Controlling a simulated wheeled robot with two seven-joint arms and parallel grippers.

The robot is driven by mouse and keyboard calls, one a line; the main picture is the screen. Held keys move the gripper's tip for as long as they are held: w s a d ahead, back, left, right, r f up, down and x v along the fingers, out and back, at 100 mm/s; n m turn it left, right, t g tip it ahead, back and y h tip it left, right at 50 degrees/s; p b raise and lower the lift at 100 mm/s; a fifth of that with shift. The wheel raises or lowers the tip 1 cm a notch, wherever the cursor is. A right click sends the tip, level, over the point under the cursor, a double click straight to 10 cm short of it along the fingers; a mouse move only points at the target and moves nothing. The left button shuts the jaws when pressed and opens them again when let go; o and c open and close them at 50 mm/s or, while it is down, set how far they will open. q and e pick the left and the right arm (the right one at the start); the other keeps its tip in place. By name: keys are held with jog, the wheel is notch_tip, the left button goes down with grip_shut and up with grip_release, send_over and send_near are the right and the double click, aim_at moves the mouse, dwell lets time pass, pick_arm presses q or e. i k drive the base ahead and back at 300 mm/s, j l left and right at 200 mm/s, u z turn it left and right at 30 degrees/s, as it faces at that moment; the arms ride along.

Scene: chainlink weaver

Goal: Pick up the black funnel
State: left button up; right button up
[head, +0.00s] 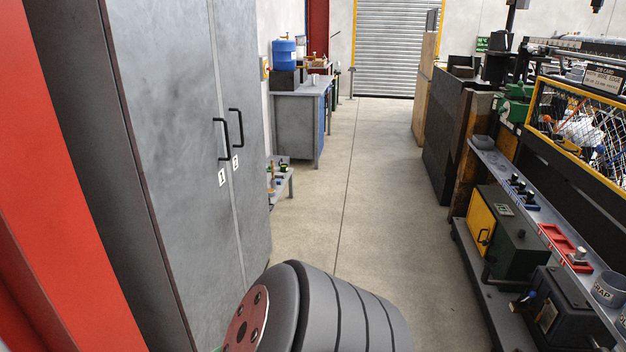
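I cannot make out a black funnel for certain in the head view. A dark shape (499,62) stands on top of the machinery at the right, but it is too small to tell what it is. Neither of my grippers shows. A grey ribbed arm link of mine with a red end plate fills the bottom middle.
A grey two-door cabinet (190,130) stands close at the left, doors shut. A concrete aisle (350,190) runs clear to a roller shutter (397,45). A workbench (297,122) stands beyond the cabinet. A machine with a yellow-framed mesh guard (580,125) and cluttered shelf (522,212) lines the right.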

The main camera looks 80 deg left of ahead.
aim_at(490, 261)
jog(key=u, duration=3.05)
jog(key=i+l+z, duration=0.1)
jog(key=z, duration=1.85)
jog(key=i+j+z, duration=0.4)
jog(key=i+j, duration=0.15)
jog(key=i+j+z, duration=0.4)
jog(key=j, duration=0.3)
jog(key=i+j, duration=0.35)
jog(key=j, duration=0.15)
jog(key=i+j, duration=0.35)
jog(key=j, duration=0.15)
